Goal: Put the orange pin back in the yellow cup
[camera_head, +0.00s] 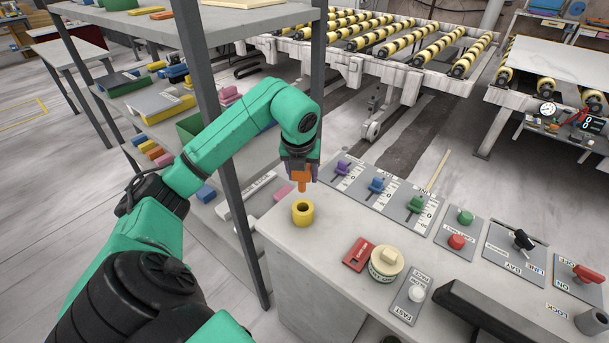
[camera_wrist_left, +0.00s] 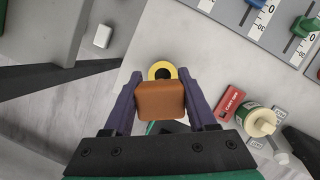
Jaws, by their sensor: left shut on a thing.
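The orange pin (camera_head: 302,178) hangs from my left gripper (camera_head: 300,170), which is shut on its square head. The pin points down and looks upright. The yellow cup (camera_head: 302,212) stands on the slab near its left edge, with a dark round opening on top. In the head view the pin's tip is just above the cup's far rim. In the left wrist view the orange head (camera_wrist_left: 160,101) sits between the two purple fingers and covers part of the yellow cup (camera_wrist_left: 161,71) behind it. The pin's lower end is hidden there. My right gripper is not in view.
The stone slab (camera_head: 335,225) carries purple, blue and green sliders behind the cup. A shelf post (camera_head: 236,190) rises left of the slab.

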